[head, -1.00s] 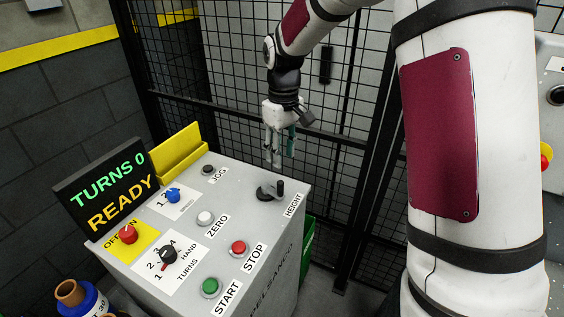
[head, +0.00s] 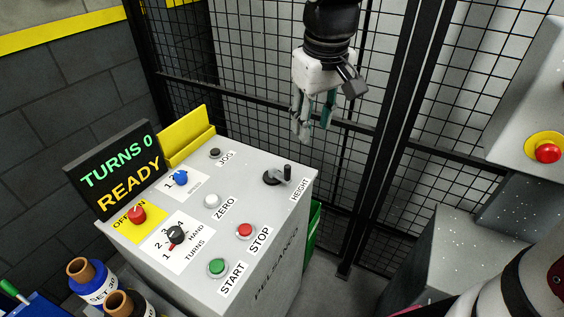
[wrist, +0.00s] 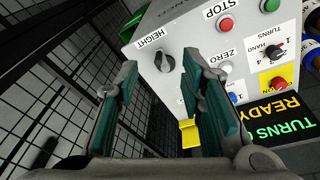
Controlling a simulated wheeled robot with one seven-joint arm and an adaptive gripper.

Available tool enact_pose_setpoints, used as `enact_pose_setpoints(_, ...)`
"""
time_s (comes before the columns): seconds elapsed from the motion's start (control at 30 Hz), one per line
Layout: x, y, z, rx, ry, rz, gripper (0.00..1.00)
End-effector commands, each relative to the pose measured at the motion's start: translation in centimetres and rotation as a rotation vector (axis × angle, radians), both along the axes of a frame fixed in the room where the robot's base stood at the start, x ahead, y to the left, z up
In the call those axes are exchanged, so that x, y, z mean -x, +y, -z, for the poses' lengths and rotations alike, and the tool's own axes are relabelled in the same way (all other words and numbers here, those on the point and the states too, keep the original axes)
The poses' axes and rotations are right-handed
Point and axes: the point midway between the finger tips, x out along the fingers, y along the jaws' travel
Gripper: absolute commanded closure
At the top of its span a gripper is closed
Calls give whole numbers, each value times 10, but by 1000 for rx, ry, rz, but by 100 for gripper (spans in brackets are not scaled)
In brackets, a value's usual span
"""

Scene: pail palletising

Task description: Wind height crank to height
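The height crank (head: 277,177) is a dark disc with an upright handle at the right back corner of the grey console top, beside its HEIGHT label (head: 300,188). In the wrist view the crank (wrist: 165,61) shows beyond and between the fingertips, with nothing touching it. My gripper (head: 307,138) hangs pointing down above and behind the crank, clear of it. In the wrist view my gripper (wrist: 160,80) has its teal-padded fingers spread apart with nothing between them. The console display (head: 117,170) reads TURNS 0 and READY.
The console (head: 270,245) also carries a red STOP button (head: 245,230), a green START button (head: 216,266), a ZERO button (head: 212,200) and knobs. A yellow holder (head: 188,138) stands at its back edge. A black mesh fence (head: 235,60) rises behind. Bottles (head: 92,275) stand at lower left.

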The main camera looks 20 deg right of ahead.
Motion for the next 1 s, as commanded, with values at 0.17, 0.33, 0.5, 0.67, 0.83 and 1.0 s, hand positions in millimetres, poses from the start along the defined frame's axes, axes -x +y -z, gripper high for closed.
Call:
enact_pose_setpoints(0.17,42,-1,-16,-13,-57,65,64)
enact_pose_setpoints(0.33,67,-2,-19,-29,-83,114,64)
enact_pose_setpoints(0.5,87,-3,-19,-48,-99,166,64)
enact_pose_setpoints(0.67,107,-3,-13,-79,-99,240,64)
enact_pose_setpoints(0.83,118,-2,7,-146,-24,402,64)
enact_pose_setpoints(1.0,112,-1,20,-195,62,512,64)
